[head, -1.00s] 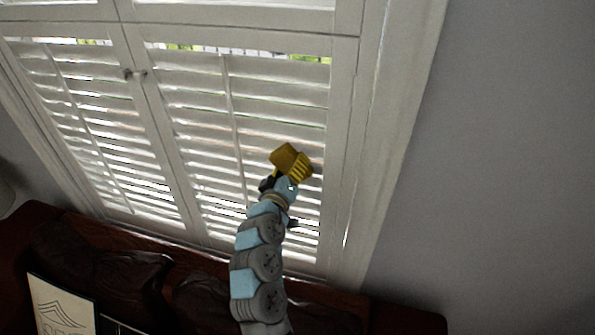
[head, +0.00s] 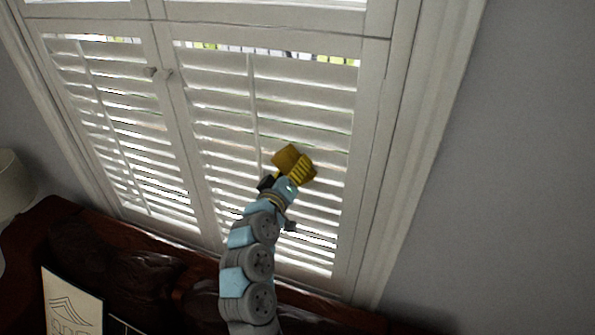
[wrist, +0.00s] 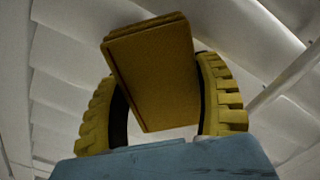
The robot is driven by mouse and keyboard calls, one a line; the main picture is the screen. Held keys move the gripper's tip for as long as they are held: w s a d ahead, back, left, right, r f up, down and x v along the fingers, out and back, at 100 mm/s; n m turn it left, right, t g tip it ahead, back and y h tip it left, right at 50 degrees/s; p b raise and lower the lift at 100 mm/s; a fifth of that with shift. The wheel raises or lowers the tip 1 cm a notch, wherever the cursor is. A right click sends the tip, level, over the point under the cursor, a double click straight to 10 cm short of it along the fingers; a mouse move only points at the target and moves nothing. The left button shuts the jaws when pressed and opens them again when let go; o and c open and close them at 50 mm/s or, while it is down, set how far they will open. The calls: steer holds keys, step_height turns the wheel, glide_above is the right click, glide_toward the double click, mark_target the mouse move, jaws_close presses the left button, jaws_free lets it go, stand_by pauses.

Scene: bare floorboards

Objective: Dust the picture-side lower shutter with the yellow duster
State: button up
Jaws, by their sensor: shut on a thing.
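The yellow duster (wrist: 155,72), a flat block, is held between the two ridged yellow fingers of my gripper (wrist: 160,95) in the wrist view. In the head view the duster (head: 287,157) and my gripper (head: 297,170) are in front of the right lower shutter (head: 215,110). I cannot tell whether the duster touches the slats. The left lower shutter (head: 110,115), above the framed picture (head: 70,305), is in full view with nothing in front of most of it. Both shutters are white with tilted slats.
A dark brown sofa (head: 45,215) stands below the window, with the picture leaning on it. A lamp shade (head: 12,185) is at the left edge. The grey wall (head: 500,180) at right is bare.

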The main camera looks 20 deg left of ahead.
steer(key=shift+s, duration=0.15)
steer(key=shift+s, duration=2.85)
steer(key=shift+s, duration=0.1)
steer(key=shift+s+b, duration=0.5)
steer(key=shift+s, duration=0.9)
